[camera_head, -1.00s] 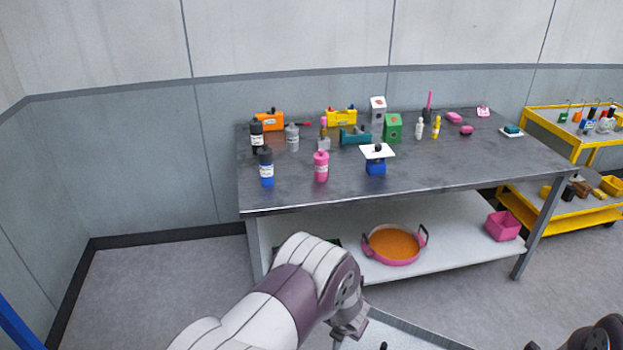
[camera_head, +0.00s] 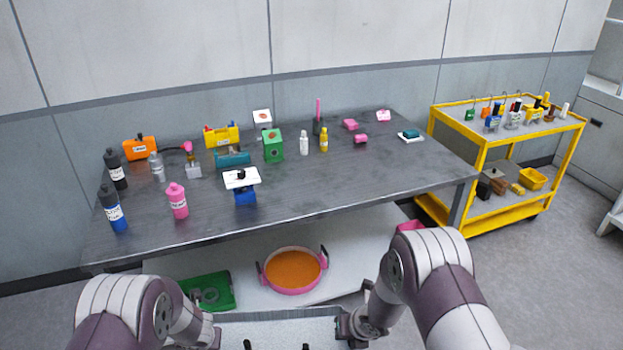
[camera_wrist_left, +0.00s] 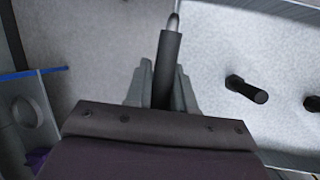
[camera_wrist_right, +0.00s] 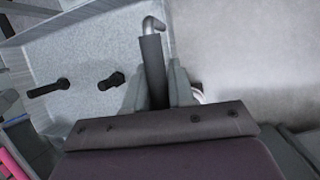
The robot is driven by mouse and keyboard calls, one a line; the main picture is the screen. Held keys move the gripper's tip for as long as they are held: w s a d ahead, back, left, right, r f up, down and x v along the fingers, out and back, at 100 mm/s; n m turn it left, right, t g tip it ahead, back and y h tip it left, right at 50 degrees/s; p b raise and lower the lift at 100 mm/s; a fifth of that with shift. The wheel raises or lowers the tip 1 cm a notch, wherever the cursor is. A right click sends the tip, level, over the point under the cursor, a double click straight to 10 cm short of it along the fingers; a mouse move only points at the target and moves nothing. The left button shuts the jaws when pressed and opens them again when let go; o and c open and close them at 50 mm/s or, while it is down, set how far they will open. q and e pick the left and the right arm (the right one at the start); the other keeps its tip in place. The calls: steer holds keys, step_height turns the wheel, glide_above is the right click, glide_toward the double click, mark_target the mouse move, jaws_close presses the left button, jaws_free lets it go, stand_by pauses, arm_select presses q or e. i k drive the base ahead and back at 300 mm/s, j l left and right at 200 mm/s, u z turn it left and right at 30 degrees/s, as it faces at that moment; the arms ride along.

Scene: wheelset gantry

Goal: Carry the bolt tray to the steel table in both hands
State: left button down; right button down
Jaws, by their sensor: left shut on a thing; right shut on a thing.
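The pale grey bolt tray (camera_head: 280,330) shows at the bottom edge of the head view, with its near part cut off. Dark bolts lie in it, and some show in the left wrist view (camera_wrist_left: 247,90) and the right wrist view (camera_wrist_right: 48,89). My left gripper (camera_head: 212,336) is shut on the tray's black handle (camera_wrist_left: 168,68) at its left end. My right gripper (camera_head: 347,326) is shut on the other black handle (camera_wrist_right: 153,70) at its right end. The steel table (camera_head: 330,182) stands ahead, beyond the tray.
Blue-black (camera_head: 113,210) and pink (camera_head: 177,201) bottles and a blue stand with a white plate (camera_head: 243,180) occupy the table's left front. The table's right front is bare. The lower shelf holds an orange-filled pan (camera_head: 292,270) and a green tray (camera_head: 208,292). A yellow cart (camera_head: 482,150) stands right.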

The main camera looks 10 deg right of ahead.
mark_target(363, 177)
steer(key=i+l, duration=0.15)
steer(key=l, duration=0.2)
steer(key=i+l, duration=0.15)
steer(key=l, duration=0.25)
steer(key=i+l, duration=0.2)
steer(key=l, duration=0.15)
steer(key=i+l, duration=0.15)
steer(key=l, duration=0.2)
steer(key=i+l, duration=0.15)
steer(key=l, duration=0.25)
steer(key=i+l, duration=0.15)
steer(key=l, duration=0.2)
steer(key=i+l, duration=0.15)
steer(key=l, duration=0.2)
steer(key=i+j, duration=0.15)
steer(key=i, duration=0.35)
steer(key=i+j, duration=0.1)
steer(key=i, duration=0.45)
steer(key=i+j, duration=0.35)
steer(key=i, duration=0.1)
